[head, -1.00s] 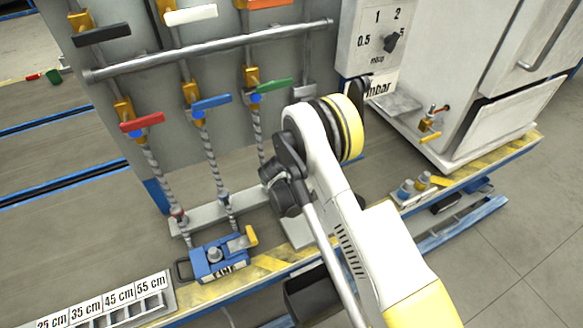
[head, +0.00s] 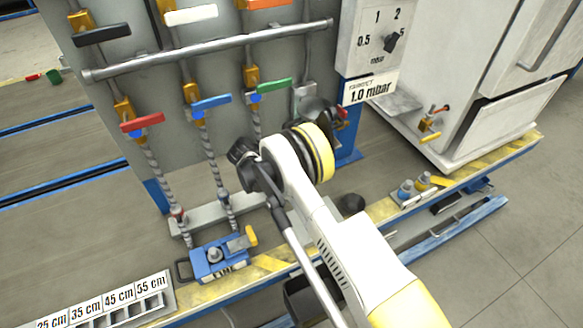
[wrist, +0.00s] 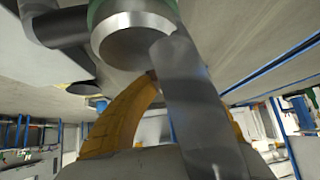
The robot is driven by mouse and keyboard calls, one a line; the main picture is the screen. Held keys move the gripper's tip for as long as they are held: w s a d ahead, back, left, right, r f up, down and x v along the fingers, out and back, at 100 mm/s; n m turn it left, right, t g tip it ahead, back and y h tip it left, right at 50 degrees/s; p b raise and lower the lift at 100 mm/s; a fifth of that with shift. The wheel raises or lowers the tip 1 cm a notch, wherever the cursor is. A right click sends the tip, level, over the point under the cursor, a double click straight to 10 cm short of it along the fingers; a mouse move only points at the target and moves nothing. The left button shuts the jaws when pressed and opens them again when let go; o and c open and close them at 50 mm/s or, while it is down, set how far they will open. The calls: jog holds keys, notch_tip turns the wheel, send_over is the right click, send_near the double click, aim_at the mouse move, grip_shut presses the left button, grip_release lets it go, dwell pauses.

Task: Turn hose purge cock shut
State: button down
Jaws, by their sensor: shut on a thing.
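My gripper (wrist: 182,85) shows in the wrist view as two curved yellow fingers. A dark grey bar (wrist: 195,110), which looks like the lever of the hose purge cock, crosses between them, and the gripper is shut on it. The bar hides most of the right finger and the exact contact. A metal cylinder with a green ring (wrist: 133,35) is just above the fingers. In the head view my arm covers the fingers and the cock.
Red (head: 142,121) and blue (head: 211,102) levers stand left on the panel, with hoses running down. A gauge box (head: 375,35) with a 1.0 mbar label is at upper right. A blue block (head: 212,262) sits at the front. A white cabinet (head: 470,70) stands right.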

jog(key=shift+f+m+g, duration=0.1)
jog(key=shift+m+g, duration=0.3)
jog(key=shift+m, duration=0.2)
jog(key=shift+h, duration=0.3)
jog(key=c, duration=1.5)
grip_release()
jog(key=shift+o, duration=0.2)
jog(key=v, duration=0.7)
jog(key=shift+a+r, duration=0.2)
